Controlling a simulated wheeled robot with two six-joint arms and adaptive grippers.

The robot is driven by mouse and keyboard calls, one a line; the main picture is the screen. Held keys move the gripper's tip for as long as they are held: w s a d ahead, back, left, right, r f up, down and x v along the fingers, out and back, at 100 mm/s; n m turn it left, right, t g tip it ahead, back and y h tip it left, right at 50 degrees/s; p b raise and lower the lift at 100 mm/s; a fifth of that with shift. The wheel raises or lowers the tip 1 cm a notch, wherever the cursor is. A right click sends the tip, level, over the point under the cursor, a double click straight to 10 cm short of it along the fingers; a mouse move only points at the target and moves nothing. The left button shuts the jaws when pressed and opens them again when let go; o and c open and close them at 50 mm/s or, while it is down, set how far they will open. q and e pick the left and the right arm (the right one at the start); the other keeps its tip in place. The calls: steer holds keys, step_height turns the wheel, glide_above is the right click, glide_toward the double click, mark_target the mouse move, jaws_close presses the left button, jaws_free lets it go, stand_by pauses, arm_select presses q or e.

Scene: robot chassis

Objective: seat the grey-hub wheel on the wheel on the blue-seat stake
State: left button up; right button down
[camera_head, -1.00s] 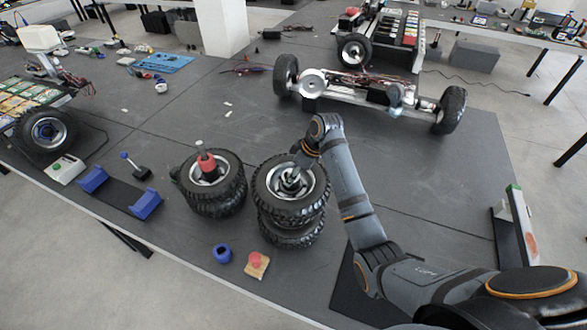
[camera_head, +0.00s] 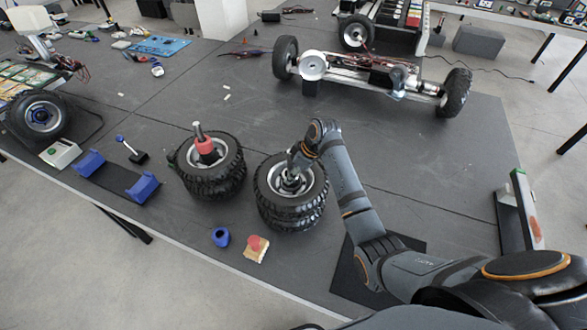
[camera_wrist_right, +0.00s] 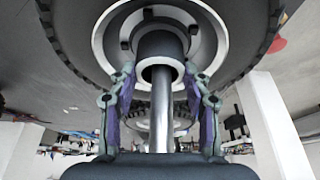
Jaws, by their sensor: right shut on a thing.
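The grey-hub wheel (camera_head: 314,195), black-tyred, is level on the right-hand stack in the head view. A lower wheel (camera_head: 290,222) is directly beneath it; their tyres look touching or nearly so. My right gripper (camera_head: 292,178) reaches down into the upper hub, shut on it. In the right wrist view, its two fingers (camera_wrist_right: 160,88) grip either side of the hub's dark centre (camera_wrist_right: 160,45), with a silver rod (camera_wrist_right: 161,115) along the middle. The stake's blue seat is hidden under the wheels. My left gripper is not in view.
Another wheel stack (camera_head: 212,180) stands close left, with a red collar (camera_head: 205,147) on its stake. A loose blue ring (camera_head: 221,237) and a red-topped block (camera_head: 256,248) lie in front. The chassis (camera_head: 365,75) stands behind.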

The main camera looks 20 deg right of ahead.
steer(key=shift+f, duration=0.3)
stand_by(0.6)
steer(key=shift+s+f, duration=0.3)
steer(key=shift+f, duration=0.25)
steer(key=c, duration=0.5)
jaws_free()
steer(key=shift+s+f, duration=0.2)
steer(key=v, duration=0.8)
steer(key=w+v, duration=0.1)
steer(key=v, duration=0.4)
steer(key=shift+a+r, duration=0.15)
steer(key=shift+r, duration=0.05)
